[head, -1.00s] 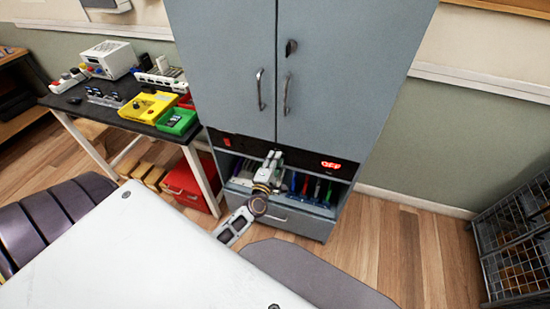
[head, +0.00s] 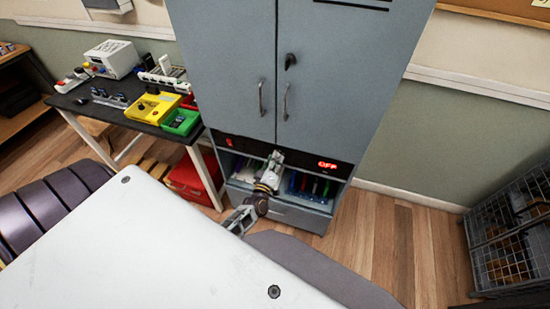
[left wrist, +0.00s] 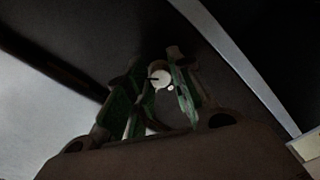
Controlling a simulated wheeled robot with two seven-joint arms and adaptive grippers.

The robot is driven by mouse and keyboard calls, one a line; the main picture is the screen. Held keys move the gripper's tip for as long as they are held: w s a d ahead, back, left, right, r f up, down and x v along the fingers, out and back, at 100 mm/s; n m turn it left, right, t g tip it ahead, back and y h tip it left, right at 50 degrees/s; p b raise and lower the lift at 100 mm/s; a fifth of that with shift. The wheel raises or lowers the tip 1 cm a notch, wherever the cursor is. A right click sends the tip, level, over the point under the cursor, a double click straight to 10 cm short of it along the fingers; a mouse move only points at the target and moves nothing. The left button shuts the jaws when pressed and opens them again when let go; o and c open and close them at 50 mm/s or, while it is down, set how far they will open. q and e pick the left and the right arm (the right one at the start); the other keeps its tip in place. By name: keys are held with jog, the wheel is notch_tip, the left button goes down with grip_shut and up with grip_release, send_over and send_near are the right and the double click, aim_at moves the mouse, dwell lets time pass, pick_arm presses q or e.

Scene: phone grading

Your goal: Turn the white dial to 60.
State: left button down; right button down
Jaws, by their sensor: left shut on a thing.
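The grey cabinet (head: 228,60) has a black panel with a red display (head: 327,166) that appears to read OFF. My left gripper (head: 277,157) is at this panel, above the open lower bay, and hides part of it. In the left wrist view, the white dial (left wrist: 160,78) shows as a small round knob with a dark mark, between the green-tinted fingers of my left gripper (left wrist: 155,66). The gripper is shut on the dial. The dial is hidden in the head view, and its scale numbers cannot be read. My right gripper is not in view.
The open bay (head: 312,187) holds several coloured upright items above a closed drawer (head: 298,217). A dark table (head: 100,112) at left carries a yellow box (head: 152,106) and a green tray (head: 180,122). A wire crate (head: 508,240) stands at right. The floor between is clear.

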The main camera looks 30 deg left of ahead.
pick_arm(q)
jog(key=shift+m+p, duration=0.55)
jog(key=shift+m, duration=0.75)
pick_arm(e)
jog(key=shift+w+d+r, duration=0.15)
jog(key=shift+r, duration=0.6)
pick_arm(q)
jog(key=c, duration=1.2)
grip_release()
jog(key=shift+c, duration=0.2)
jog(key=v, duration=1.2)
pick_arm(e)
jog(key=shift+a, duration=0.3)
pick_arm(q)
jog(key=shift+f, duration=0.1)
